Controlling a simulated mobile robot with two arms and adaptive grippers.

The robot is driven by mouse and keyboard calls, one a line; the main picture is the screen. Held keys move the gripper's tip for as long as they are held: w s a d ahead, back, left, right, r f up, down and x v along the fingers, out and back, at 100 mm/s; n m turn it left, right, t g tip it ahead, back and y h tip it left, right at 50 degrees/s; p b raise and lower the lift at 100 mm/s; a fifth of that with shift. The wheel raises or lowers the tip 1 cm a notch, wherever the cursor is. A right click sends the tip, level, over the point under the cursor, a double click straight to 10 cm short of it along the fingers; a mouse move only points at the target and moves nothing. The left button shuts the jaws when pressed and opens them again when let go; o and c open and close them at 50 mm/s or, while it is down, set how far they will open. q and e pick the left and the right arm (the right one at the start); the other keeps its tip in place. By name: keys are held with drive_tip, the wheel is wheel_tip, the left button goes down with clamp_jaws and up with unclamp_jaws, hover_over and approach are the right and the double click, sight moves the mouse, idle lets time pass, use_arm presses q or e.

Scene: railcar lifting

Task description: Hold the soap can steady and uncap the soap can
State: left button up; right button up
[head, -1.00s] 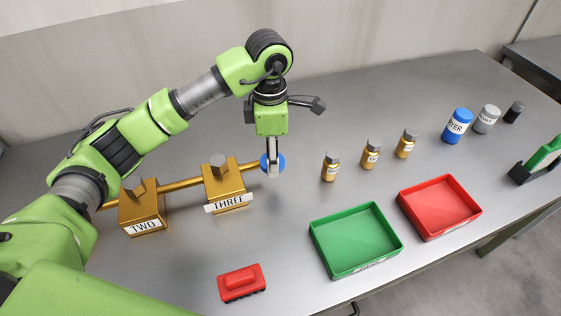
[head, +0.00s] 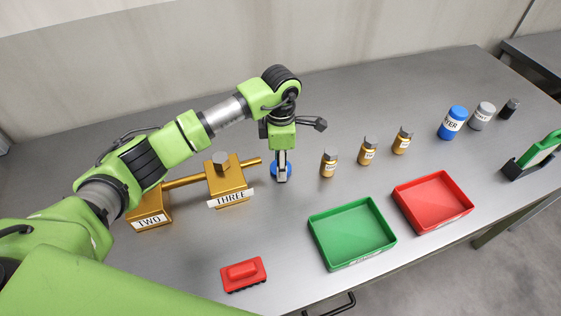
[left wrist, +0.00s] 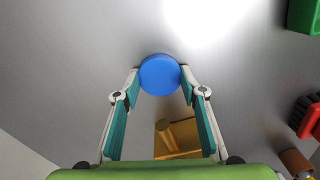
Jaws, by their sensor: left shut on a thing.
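My left gripper (head: 282,176) is shut on a round blue thing (head: 274,169), held near the table right of the block marked THREE. In the left wrist view the gripper (left wrist: 160,78) has its fingertips on both sides of the round blue top (left wrist: 159,74). I cannot tell whether this is the soap can or only a lid; no soap label shows, and the fingers hide part of it. At the back right stand a blue can (head: 453,122) with a partly readable label, a grey can (head: 482,116) and a black can (head: 509,109). My right gripper is not in view.
Gold blocks marked TWO (head: 150,208) and THREE (head: 228,182) stand left. Three amber bottles (head: 366,151) stand right of the gripper. A green tray (head: 345,258), a red tray (head: 425,227) and a red toy railcar (head: 244,274) lie in front. Bare table (head: 290,215) lies between.

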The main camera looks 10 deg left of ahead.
use_arm(q)
drive_tip(key=o, duration=1.2)
drive_tip(key=shift+f, duration=0.1)
drive_tip(key=shift+o, duration=0.2)
drive_tip(key=shift+r, duration=0.25)
wheel_tip(320, 180, up, 12)
drive_tip(key=b, duration=0.3)
drive_tip(key=shift+f, duration=0.15)
